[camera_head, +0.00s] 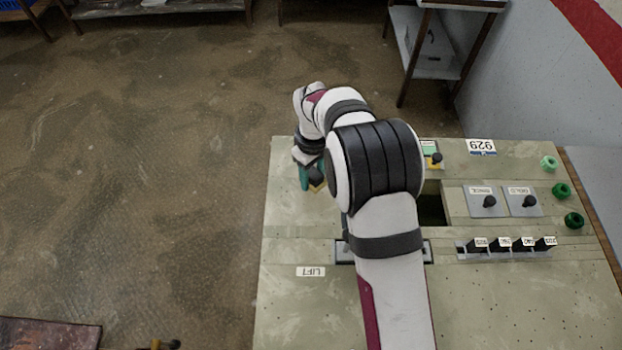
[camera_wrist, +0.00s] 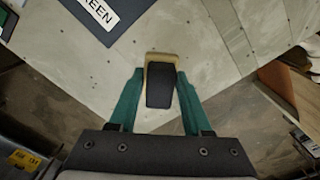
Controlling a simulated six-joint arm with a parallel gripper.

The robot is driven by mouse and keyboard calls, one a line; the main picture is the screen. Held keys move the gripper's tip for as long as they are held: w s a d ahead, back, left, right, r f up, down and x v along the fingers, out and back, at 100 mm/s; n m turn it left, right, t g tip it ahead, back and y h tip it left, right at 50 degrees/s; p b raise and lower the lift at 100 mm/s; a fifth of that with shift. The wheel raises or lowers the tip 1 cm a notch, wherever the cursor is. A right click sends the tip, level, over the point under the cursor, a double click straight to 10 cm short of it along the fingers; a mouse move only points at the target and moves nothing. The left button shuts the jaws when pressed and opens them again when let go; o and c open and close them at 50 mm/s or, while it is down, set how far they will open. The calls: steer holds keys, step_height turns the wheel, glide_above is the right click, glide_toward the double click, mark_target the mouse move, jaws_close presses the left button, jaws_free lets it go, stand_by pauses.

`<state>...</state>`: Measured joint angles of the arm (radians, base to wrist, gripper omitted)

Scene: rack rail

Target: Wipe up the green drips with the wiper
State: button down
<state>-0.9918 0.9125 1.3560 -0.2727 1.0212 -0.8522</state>
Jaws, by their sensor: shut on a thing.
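My gripper (camera_wrist: 160,76) has two teal fingers, shut on the wiper (camera_wrist: 160,92), a black block with a yellow-tan edge. The wiper sits between the fingers, over the pale bench top in the wrist view. In the head view my gripper (camera_head: 311,177) is at the left side of the bench, partly hidden by my arm, and a bit of the wiper's yellow (camera_head: 318,187) shows beside it. I cannot tell whether the wiper touches the surface. I cannot make out any green drips in either view; my arm hides part of the bench.
The bench (camera_head: 295,225) carries a raised row of black switches (camera_head: 503,246), two grey lever plates (camera_head: 488,201) and green knobs (camera_head: 561,191) at the right. A rectangular opening (camera_head: 431,208) lies beside my arm. A dark lettered panel (camera_wrist: 100,18) shows in the wrist view.

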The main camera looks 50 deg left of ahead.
steer(key=shift+r, duration=2.2)
steer(key=shift+w+d+r, duration=0.2)
steer(key=shift+w+d, duration=0.05)
steer(key=w+d+r+m, duration=0.4)
steer(key=w+d+r, duration=0.15)
steer(key=d, duration=0.45)
steer(key=w+d+r+m, duration=0.5)
steer(key=d+r, duration=0.1)
steer(key=d, duration=0.4)
steer(key=s+d+r+m, duration=0.1)
steer(key=d+r+m, duration=0.3)
steer(key=d, duration=0.6)
steer(key=s+d+r+m, duration=0.2)
steer(key=d+r+m, duration=0.2)
steer(key=d, duration=0.6)
steer(key=shift+s+d+r+m, duration=0.2)
steer(key=shift+d+r+m, duration=0.1)
steer(key=shift+m, duration=0.2)
